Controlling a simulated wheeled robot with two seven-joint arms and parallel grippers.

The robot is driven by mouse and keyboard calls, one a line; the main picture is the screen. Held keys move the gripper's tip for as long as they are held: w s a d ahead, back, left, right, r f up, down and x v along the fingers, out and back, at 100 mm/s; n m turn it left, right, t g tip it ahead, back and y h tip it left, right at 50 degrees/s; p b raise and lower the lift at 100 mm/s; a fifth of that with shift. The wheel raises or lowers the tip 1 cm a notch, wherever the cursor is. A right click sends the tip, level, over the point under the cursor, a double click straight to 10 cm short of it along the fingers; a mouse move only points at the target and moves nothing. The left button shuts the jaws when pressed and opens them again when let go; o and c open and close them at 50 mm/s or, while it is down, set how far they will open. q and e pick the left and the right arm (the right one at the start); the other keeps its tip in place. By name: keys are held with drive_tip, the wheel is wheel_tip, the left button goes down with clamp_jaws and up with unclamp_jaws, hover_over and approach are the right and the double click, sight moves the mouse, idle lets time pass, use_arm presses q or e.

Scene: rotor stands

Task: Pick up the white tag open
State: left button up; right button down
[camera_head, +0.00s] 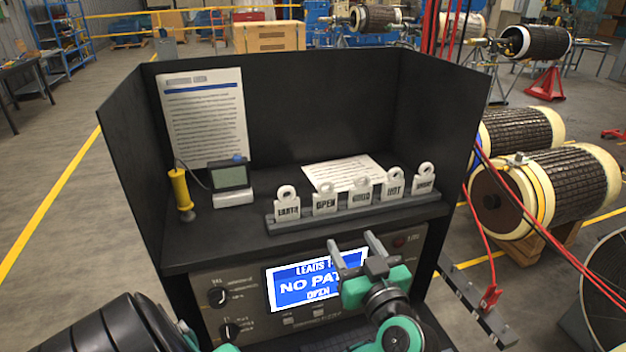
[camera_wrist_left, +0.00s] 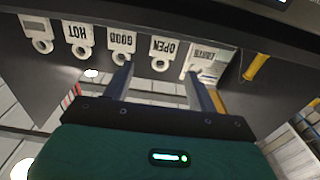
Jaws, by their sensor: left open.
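The white OPEN tag (camera_head: 325,202) stands upright in the dark rack (camera_head: 350,214) on the bench shelf, second from the left, its ring at the top. In the left wrist view the OPEN tag (camera_wrist_left: 163,47) appears upside down, its ring between the fingertips in the picture but beyond them. My left gripper (camera_head: 352,243) is open and empty, in front of the rack and a little right of the tag in the head view. It also shows in the left wrist view (camera_wrist_left: 158,72). My right gripper is not in view.
Other white tags flank it closely: the EARTH tag (camera_head: 287,210) on the left, the GOOD tag (camera_head: 361,195) on the right. A yellow-handled probe (camera_head: 181,190) and small meter (camera_head: 230,176) stand left. Dark panels enclose the shelf. A lit screen (camera_head: 300,285) sits below.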

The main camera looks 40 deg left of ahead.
use_arm(q)
drive_tip(key=p, duration=0.2)
approach(326, 202)
drive_tip(key=x, duration=0.5)
drive_tip(key=shift+w+f, duration=0.1)
drive_tip(key=shift+f, duration=0.1)
drive_tip(key=shift+w+a+r+p, duration=0.15)
drive_tip(key=shift+a+p, duration=0.15)
drive_tip(key=shift+a, duration=0.05)
drive_tip(key=shift+w+a+r+p, duration=0.15)
drive_tip(key=shift+w+a+p, duration=0.05)
drive_tip(key=shift+a+p, duration=0.15)
drive_tip(key=p+x, duration=0.1)
drive_tip(key=x, duration=0.2)
drive_tip(key=shift+a, duration=0.35)
drive_tip(key=shift+w+a+f, duration=0.15)
drive_tip(key=shift+a, duration=0.05)
drive_tip(key=shift+d, duration=0.1)
drive_tip(key=shift+c, duration=0.7)
drive_tip(key=c, duration=0.4)
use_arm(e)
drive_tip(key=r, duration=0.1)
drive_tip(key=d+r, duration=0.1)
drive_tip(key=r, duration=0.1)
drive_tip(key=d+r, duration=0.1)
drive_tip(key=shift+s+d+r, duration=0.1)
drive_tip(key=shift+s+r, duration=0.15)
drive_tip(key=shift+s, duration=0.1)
